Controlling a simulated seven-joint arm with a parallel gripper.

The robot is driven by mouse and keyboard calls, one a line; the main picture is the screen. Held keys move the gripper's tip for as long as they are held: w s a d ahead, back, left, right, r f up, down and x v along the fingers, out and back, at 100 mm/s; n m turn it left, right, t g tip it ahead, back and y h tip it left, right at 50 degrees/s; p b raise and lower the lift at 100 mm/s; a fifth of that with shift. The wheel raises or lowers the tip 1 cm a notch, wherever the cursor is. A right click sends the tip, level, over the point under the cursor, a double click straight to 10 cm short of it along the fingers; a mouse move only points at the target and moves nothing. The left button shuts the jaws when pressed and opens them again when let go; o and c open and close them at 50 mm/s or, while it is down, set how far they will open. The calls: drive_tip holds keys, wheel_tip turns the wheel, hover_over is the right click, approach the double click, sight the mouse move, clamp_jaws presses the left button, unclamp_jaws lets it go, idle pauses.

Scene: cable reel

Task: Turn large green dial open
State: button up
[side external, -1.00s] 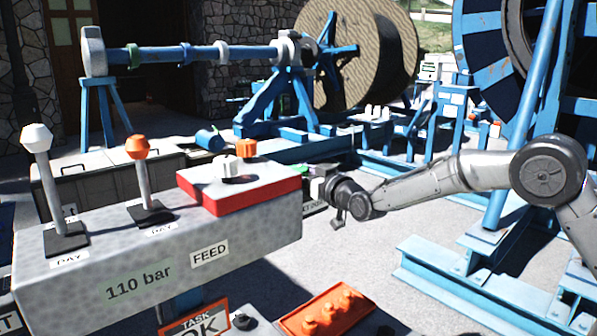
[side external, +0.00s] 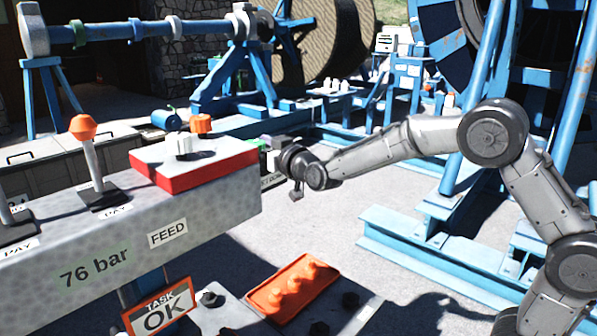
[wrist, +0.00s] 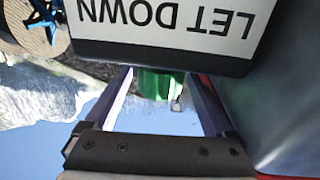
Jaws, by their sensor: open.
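The green dial (wrist: 158,82) shows in the wrist view just beyond and between my fingertips, partly hidden by the white LET DOWN plate (wrist: 165,25). Only a small bit of green (side external: 263,143) shows beside the red block's right end in the side view. My gripper (wrist: 157,90) is open, with one finger on each side of the dial. I cannot tell whether the fingers touch it. In the side view my gripper (side external: 273,156) is close against the panel's right end.
The grey panel (side external: 110,215) carries a red block (side external: 215,163) with white and orange knobs, an orange-topped lever (side external: 90,155) and a "76 bar" reading. An orange tray (side external: 290,287) and a TASK OK sign (side external: 160,305) are below. Open paving lies right of the panel.

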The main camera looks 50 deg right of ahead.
drive_tip(key=shift+d+n+y, duration=0.1)
drive_tip(key=shift+n+y, duration=1)
drive_tip(key=shift+y, duration=0.6)
drive_tip(key=shift+y, duration=0.3)
drive_tip(key=shift+n+y, duration=0.3)
drive_tip(key=shift+n, duration=0.1)
drive_tip(key=s+d, duration=0.2)
drive_tip(key=s, duration=1.2)
drive_tip(key=s+d+f+m+g+h, duration=0.1)
drive_tip(key=d+f+m+g+h, duration=0.25)
drive_tip(key=d+m+h, duration=0.65)
drive_tip(key=s+a+f+m+g+y, duration=0.1)
drive_tip(key=s+f+m+g+y, duration=0.3)
drive_tip(key=f+m, duration=0.7)
drive_tip(key=shift+s+m+g, duration=0.65)
drive_tip(key=shift+s+m, duration=0.05)
drive_tip(key=shift+m, duration=0.2)
